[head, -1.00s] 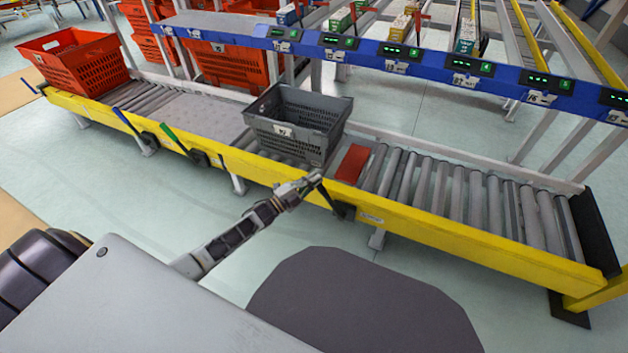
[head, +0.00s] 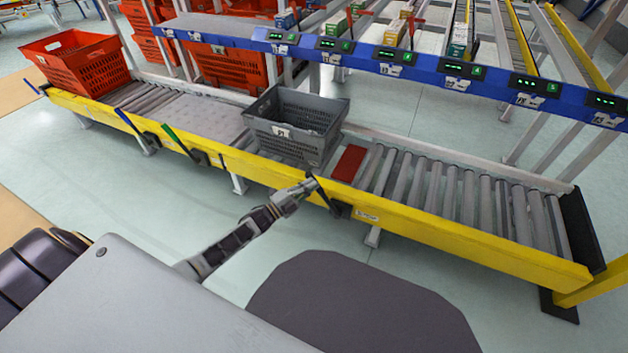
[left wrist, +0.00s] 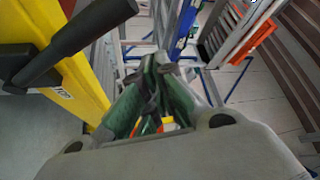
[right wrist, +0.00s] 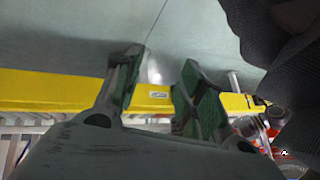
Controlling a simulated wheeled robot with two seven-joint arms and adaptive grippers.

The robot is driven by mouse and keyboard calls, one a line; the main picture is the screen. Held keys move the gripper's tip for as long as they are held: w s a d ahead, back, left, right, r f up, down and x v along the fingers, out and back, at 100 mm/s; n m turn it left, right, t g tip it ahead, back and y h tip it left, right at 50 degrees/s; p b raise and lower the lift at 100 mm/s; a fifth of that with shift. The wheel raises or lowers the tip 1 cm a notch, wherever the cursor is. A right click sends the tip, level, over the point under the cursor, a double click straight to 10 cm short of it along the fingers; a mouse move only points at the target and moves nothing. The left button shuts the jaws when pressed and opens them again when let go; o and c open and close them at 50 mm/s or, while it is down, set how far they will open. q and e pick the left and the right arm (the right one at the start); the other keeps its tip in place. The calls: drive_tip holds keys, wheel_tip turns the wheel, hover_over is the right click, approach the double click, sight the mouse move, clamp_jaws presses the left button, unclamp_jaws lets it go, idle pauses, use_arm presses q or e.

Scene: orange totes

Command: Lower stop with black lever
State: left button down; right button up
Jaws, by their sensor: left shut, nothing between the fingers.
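The black lever (head: 328,198) is on the yellow front rail of the conveyor, below the red stop plate (head: 349,163), and leans up and to the left. My left gripper (head: 312,184) is shut and empty, close to the lever's upper end. In the left wrist view, the lever (left wrist: 78,42) lies left of the shut fingertips (left wrist: 160,62), apart from them in the picture. Whether any part of the gripper touches it, I cannot tell. In the right wrist view, my right gripper (right wrist: 158,68) is open and empty, with the yellow rail behind it.
A grey tote (head: 296,126) stands on the rollers just left of the red plate. A green lever (head: 180,142) and a blue lever (head: 128,122) are further left on the rail. An orange tote (head: 76,64) is at the far left. The rollers right of the plate are empty.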

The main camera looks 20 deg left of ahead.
use_arm(q)
drive_tip(key=p+v, duration=0.1)
drive_tip(key=v, duration=0.5)
drive_tip(key=shift+s+f, duration=0.3)
use_arm(e)
drive_tip(key=r, duration=0.2)
drive_tip(key=d+r, duration=0.1)
drive_tip(key=shift+w+r+n+g+h, duration=0.2)
drive_tip(key=shift+r+n+g+h, duration=0.1)
drive_tip(key=shift+r, duration=0.1)
